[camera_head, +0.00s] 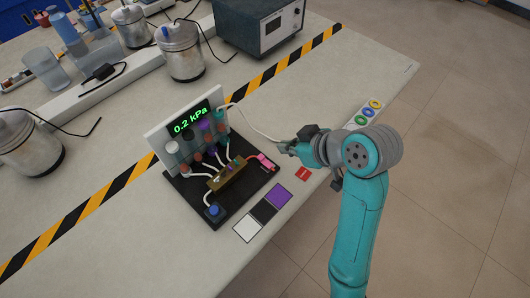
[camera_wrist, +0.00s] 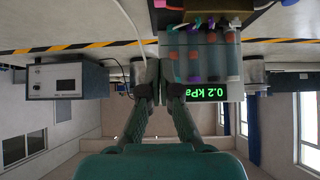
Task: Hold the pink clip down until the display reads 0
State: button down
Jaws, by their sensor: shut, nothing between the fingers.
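The pink clip (camera_head: 266,162) sits at the right edge of the black base (camera_head: 222,196), at the end of a short red tube from the brass manifold (camera_head: 227,174). The display (camera_head: 190,120) reads 0.2 kPa in green; it also shows upside down in the wrist view (camera_wrist: 207,93). My gripper (camera_head: 287,148) is shut and empty, up and to the right of the clip in the head view. It appears apart from the clip, but its height is hard to judge.
A blue button (camera_head: 213,210) is at the base's front corner. White, black and purple squares (camera_head: 263,211) and a red card (camera_head: 303,174) lie in front. A pale cable runs from the panel toward my gripper. A grey instrument box (camera_head: 262,24) stands behind the striped tape.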

jog(key=shift+a+f, duration=0.1)
send_over(260, 155)
jog(key=s+d, duration=0.2)
jog(key=f, duration=0.6)
jog(key=shift+w+f, duration=0.2)
jog(key=shift+f, duration=0.05)
notch_tip(260, 155, down, 3)
jog(key=shift+w+a+f, duration=0.15)
jog(key=shift+f, duration=0.55)
jog(key=shift+w+a+f, duration=0.1)
jog(key=shift+a+f, duration=0.1)
jog(key=shift+f, duration=0.15)
jog(key=shift+d+f, duration=0.1)
dwell(0.9)
